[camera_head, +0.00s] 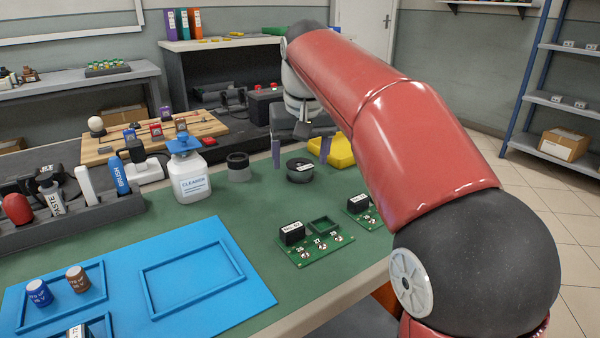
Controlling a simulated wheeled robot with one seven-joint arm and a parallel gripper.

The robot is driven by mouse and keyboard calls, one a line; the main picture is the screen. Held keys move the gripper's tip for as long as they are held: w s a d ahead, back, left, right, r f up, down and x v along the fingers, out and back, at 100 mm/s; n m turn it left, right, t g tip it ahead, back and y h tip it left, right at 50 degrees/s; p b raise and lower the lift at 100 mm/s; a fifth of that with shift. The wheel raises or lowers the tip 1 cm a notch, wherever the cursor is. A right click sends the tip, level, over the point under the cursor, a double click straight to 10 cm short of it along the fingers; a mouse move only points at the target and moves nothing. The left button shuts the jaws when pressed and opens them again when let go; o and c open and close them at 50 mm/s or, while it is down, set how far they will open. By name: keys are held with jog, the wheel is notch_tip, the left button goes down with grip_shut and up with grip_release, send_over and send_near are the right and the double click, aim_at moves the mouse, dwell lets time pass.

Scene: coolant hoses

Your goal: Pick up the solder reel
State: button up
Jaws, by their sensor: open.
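A low dark reel (300,172) with a small white label on its top lies on the green mat; it appears to be the solder reel. My gripper (300,153) is open, its two purplish fingers pointing down and spread to the left and right of the reel in the picture. The fingertips look close to the reel's height, slightly behind or above it; I cannot tell whether they touch it. Nothing shows between the fingers above the reel. My arm comes in from the right and hides part of the bench behind.
A grey-black cylinder (238,168) and a white cleaner bottle (191,180) stand left of the reel. A yellow object (341,152) is close behind right. Green circuit boards (315,243) lie in front, and a blue tray (150,318) front left. Mat between them is free.

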jog(key=shift+x, duration=1)
jog(key=shift+c, duration=0.2)
jog(key=c, duration=1.1)
jog(key=shift+r, duration=0.2)
